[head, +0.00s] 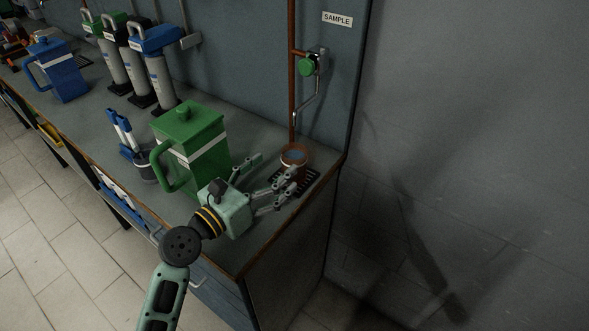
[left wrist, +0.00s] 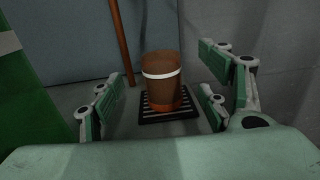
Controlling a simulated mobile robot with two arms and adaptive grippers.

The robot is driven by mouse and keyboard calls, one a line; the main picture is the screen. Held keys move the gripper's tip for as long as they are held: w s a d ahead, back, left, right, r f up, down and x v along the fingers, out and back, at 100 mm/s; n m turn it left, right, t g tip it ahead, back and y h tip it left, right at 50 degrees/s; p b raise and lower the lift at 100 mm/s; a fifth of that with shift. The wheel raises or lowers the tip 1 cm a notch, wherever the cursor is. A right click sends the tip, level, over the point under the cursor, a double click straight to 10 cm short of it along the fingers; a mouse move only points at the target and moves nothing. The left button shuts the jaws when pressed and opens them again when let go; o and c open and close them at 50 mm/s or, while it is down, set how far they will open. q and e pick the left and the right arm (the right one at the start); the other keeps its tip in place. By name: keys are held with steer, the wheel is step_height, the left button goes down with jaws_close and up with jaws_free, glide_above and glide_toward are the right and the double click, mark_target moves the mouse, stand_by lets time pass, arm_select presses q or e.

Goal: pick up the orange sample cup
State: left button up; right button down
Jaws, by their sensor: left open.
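The orange-brown sample cup (head: 293,155) stands upright on a black slatted drip grate (head: 311,178) at the right end of the counter, under the sample tap. In the left wrist view the cup (left wrist: 162,82) has a white band and stands on the grate (left wrist: 168,117), ahead of and between the spread fingers. My left gripper (head: 275,180) is open and empty, just in front of the cup at the counter's end. Its fingers (left wrist: 165,100) also show in the left wrist view. In the head view the fingers partly cover the cup's lower part. My right gripper is not seen.
A large green jug (head: 200,148) stands close left of my left gripper. A dark holder with blue-handled tools (head: 143,160) is beside it. The sample tap's green knob (head: 306,66) and pipe are above the cup. The wall (head: 470,150) closes the right side.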

mark_target(286, 165)
arm_select(q)
step_height(286, 165, down, 2)
steer(key=shift+f, duration=0.1)
steer(key=x, duration=0.8)
steer(key=c, duration=1.3)
steer(key=shift+o, duration=0.2)
